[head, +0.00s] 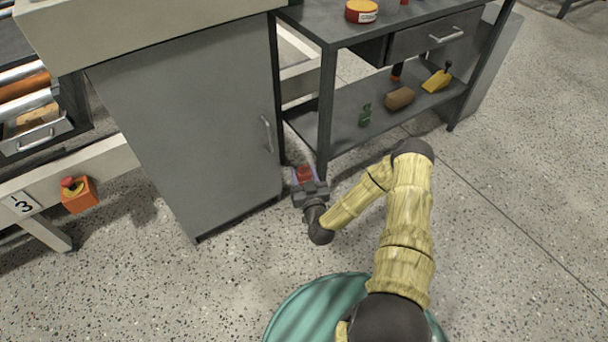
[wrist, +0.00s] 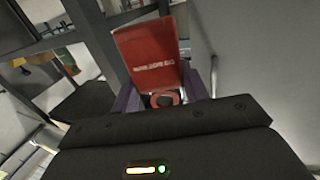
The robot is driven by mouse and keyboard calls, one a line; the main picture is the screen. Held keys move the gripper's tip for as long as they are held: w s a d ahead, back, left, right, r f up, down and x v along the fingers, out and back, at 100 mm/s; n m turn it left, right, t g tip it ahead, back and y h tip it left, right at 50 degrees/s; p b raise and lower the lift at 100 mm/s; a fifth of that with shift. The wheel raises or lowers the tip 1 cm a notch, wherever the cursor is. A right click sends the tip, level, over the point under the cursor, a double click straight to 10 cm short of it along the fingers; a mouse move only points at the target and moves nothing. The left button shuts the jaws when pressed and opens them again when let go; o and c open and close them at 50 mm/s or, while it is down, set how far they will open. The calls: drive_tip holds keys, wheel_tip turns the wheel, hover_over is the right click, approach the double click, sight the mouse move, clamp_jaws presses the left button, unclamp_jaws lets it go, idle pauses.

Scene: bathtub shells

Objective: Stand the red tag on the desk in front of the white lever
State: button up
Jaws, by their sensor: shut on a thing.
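A red tag (wrist: 148,50) with a line of pale print and a ring at its lower end stands up between the purple fingers of my gripper (wrist: 160,93) in the wrist view. My gripper is shut on it. In the head view my gripper (head: 304,178) holds the red tag (head: 305,172) low, beside the grey cabinet and in front of the desk's near leg. The dark grey desk (head: 325,28) has its top at the upper middle, well above the gripper in the picture. I cannot make out a white lever in either view.
On the desktop is a red and yellow tin (head: 361,11). The desk has a drawer (head: 435,36) and a lower shelf (head: 345,130) with a brown block (head: 399,98) and a yellow scoop (head: 437,80). A grey cabinet (head: 190,130) stands left. Speckled floor is clear at right.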

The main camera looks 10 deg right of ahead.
wheel_tip(320, 180, up, 12)
drive_tip(key=p, duration=1)
drive_tip(key=shift+f, duration=0.15)
drive_tip(key=shift+f, duration=0.1)
